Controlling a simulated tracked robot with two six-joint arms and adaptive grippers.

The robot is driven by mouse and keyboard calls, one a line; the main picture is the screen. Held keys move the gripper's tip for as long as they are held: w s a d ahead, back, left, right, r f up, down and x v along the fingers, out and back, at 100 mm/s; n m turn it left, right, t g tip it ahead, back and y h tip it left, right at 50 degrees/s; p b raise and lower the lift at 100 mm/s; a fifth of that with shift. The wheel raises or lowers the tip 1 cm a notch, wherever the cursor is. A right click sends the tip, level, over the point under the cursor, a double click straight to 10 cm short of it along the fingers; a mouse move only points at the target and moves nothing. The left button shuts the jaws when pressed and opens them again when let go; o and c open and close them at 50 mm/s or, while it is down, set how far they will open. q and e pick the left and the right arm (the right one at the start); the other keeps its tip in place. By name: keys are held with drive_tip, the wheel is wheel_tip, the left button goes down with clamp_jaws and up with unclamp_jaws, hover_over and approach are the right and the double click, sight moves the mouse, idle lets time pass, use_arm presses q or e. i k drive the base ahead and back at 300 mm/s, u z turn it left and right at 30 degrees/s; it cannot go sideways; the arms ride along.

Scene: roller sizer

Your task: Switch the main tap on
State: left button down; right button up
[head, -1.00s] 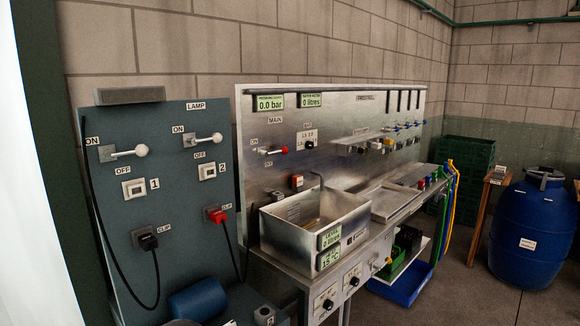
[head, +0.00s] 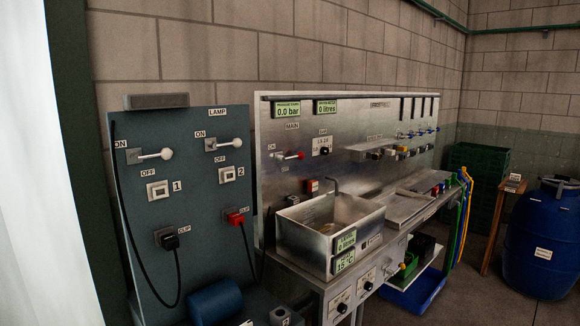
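Neither of my grippers shows in the head view.
A steel sink (head: 322,239) stands below the tap. On the left, a grey panel (head: 195,210) carries two white-knobbed lamp levers (head: 152,155) and cables. A blue barrel (head: 540,245) and green crates (head: 478,180) stand at the right. Some floor between is clear.

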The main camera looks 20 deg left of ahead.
sight(300, 155)
drive_tip(key=i, duration=0.9)
drive_tip(key=z, duration=0.05)
